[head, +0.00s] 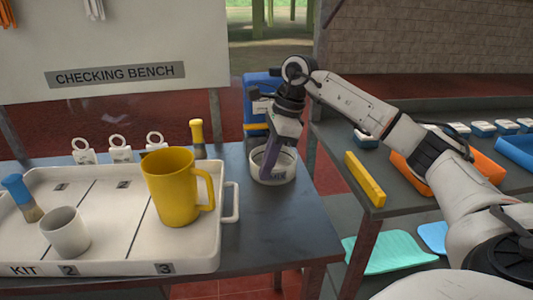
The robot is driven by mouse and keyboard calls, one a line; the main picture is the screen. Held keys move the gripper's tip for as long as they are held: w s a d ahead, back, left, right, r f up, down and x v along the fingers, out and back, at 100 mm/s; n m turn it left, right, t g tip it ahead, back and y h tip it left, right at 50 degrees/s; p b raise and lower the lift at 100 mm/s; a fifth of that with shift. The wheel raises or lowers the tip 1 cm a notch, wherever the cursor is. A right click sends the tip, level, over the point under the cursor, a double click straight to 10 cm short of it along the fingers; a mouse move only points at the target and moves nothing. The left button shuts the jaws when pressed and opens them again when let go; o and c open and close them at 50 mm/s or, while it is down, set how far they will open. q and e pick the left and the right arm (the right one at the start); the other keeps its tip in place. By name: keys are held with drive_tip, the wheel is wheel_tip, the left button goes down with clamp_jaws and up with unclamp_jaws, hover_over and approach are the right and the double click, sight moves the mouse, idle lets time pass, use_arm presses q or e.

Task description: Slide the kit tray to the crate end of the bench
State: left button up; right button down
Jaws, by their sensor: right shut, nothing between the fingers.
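The white kit tray (115,268) lies on the bench at the left, with a handle (231,202) on its right end and its left end out of frame. It holds a yellow mug (170,190), a small white cup (66,235) and a blue-handled brush (22,197). My right gripper (268,172) points down at a round white pot (285,166) on the bench, right of the tray and apart from its handle. Its fingers are shut and empty; I cannot tell whether the tips are inside the pot or in front of it. My left gripper is out of view.
A blue box (259,97) stands behind the pot. White tags (121,152) and a yellow-handled brush (198,138) are behind the tray. Bare bench (270,225) lies right of the tray. A shelf at right holds a yellow bar (364,178) and an orange tray (490,165).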

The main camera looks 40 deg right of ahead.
drive_tip(key=x, duration=0.4)
drive_tip(key=shift+w+a+r+p, duration=0.1)
drive_tip(key=shift+w+a+p, duration=0.1)
drive_tip(key=shift+w+a, duration=0.3)
drive_tip(key=shift+w+a+r+p, duration=0.15)
drive_tip(key=shift+w+a, duration=0.1)
drive_tip(key=shift+a, duration=0.3)
drive_tip(key=shift+w+a+f, duration=0.15)
drive_tip(key=shift+w+a, duration=0.3)
drive_tip(key=shift+a, duration=0.1)
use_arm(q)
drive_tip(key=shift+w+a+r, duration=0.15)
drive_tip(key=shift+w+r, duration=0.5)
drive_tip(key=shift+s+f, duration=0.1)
